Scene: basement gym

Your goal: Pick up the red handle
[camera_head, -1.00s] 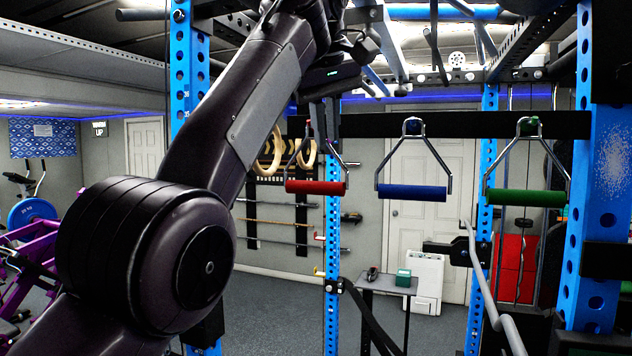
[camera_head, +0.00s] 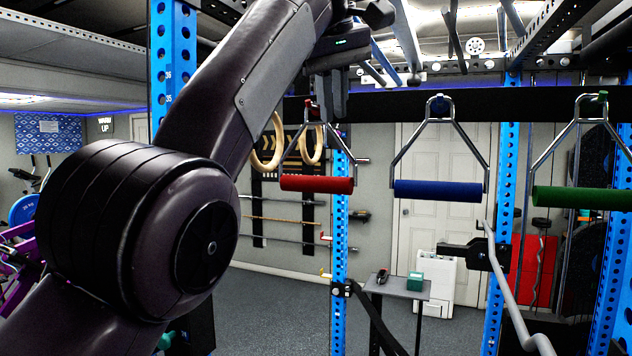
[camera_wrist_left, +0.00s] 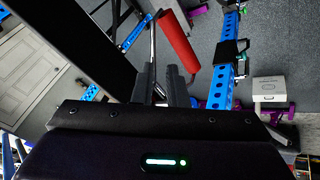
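The red handle (camera_head: 317,184) hangs level from a metal bracket at centre left in the head view, beside a blue handle (camera_head: 440,190) and a green handle (camera_head: 583,198). My left gripper (camera_head: 327,112) points down above the red grip, at the top of its bracket. The left wrist view shows the red handle (camera_wrist_left: 179,43) beyond the fingertips of my left gripper (camera_wrist_left: 162,72). The fingers are apart with a gap between them, and the red grip is not between them. One bracket rod runs close to a finger; whether they touch is unclear. My right gripper is not in view.
A black crossbar (camera_head: 390,105) runs behind the handles, with a blue upright (camera_head: 340,240) below the red one. Wooden rings (camera_head: 266,150) hang just left. A small table (camera_head: 400,290) stands on the floor beyond. Open room lies below the red handle.

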